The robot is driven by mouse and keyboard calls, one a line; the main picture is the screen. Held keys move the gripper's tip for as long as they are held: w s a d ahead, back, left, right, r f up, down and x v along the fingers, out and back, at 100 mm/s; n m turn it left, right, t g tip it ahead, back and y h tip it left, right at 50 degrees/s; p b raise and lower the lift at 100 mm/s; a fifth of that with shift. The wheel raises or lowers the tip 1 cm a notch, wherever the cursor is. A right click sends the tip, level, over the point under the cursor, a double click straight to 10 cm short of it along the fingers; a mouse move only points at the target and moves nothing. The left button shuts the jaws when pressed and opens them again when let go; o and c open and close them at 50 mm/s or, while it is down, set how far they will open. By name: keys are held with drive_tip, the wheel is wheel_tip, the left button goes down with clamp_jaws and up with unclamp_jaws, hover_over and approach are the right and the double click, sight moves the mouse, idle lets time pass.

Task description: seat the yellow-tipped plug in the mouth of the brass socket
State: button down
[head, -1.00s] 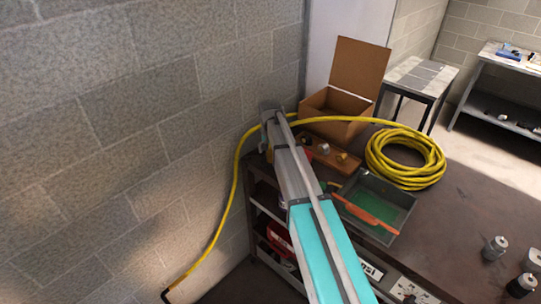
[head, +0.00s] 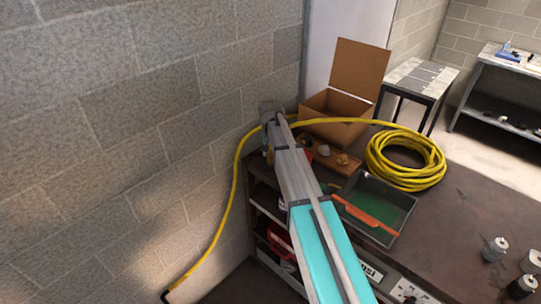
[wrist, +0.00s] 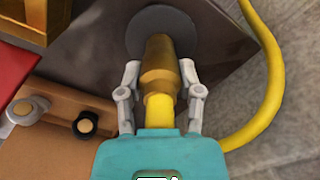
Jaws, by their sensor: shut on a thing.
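In the wrist view my gripper (wrist: 160,68) has its two grey fingers on either side of a yellow piece, which looks like the plug (wrist: 158,112). The plug's far end meets the wide near end of a tapered brass piece, which looks like the socket (wrist: 160,62). The two look in line, but I cannot tell how deep the plug sits. Behind the brass is a round grey disc (wrist: 150,22). In the head view my gripper is at the arm's far end by the block wall, and the arm hides the plug and socket.
A yellow hose (wrist: 270,70) curves close to the right of my gripper. A wooden board (head: 343,166) with small fittings lies to the arm's right. An open cardboard box (head: 338,132), a green-bottomed tray (head: 407,205) and a hose coil (head: 405,180) share the bench (head: 460,215).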

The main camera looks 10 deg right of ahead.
drive_tip(key=shift+r, duration=0.1)
drive_tip(key=shift+r+p, duration=0.9)
drive_tip(key=shift+p, duration=0.1)
drive_tip(key=s+d+r+p, duration=0.2)
drive_tip(key=d+r+p, duration=0.9)
drive_tip(key=d, duration=0.2)
drive_tip(key=shift+s+d, duration=0.3)
drive_tip(key=shift+s, duration=0.05)
drive_tip(key=shift+f, duration=0.1)
wheel_tip(320, 180, down, 3)
drive_tip(key=b, duration=0.3)
idle(0.4)
